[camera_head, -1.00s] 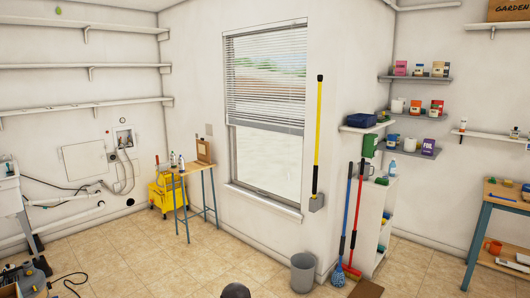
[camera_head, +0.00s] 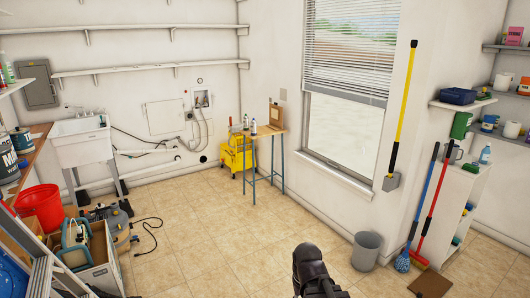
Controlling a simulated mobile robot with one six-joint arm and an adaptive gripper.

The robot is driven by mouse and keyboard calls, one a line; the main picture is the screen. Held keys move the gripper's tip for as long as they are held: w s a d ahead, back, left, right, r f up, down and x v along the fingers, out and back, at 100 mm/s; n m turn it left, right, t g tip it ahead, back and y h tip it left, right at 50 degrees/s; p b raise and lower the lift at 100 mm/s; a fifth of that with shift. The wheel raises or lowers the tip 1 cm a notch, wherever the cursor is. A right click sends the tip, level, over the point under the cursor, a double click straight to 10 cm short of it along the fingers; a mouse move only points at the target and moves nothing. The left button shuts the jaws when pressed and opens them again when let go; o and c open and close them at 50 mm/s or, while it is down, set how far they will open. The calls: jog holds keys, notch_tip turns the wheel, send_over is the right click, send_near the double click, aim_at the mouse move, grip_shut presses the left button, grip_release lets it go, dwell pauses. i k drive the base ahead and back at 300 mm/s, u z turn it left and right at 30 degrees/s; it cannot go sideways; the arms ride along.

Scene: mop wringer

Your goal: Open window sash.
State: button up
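The window (camera_head: 345,90) is in the wall right of centre. Its upper part is covered by a lowered white blind (camera_head: 347,48). The lower sash (camera_head: 340,130) shows pale glass below the blind; I cannot tell from here whether it is shut. A white sill (camera_head: 340,180) runs beneath it. A black part of my arm (camera_head: 312,270) shows at the bottom edge, well below and in front of the window. My gripper's fingers cannot be made out.
A small table (camera_head: 265,135) with bottles and a yellow mop bucket (camera_head: 235,157) stand left of the window. A grey bin (camera_head: 366,250), a blue broom (camera_head: 402,262) and a red broom (camera_head: 418,250) stand at right. Tools and a red bucket (camera_head: 40,205) crowd the lower left. The middle floor is clear.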

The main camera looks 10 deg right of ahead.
aim_at(367, 181)
jog(key=z, duration=0.15)
jog(key=i, duration=0.85)
jog(key=z, duration=0.3)
jog(key=i, duration=1.95)
jog(key=u, duration=0.3)
jog(key=i, duration=1.2)
jog(key=u, duration=0.3)
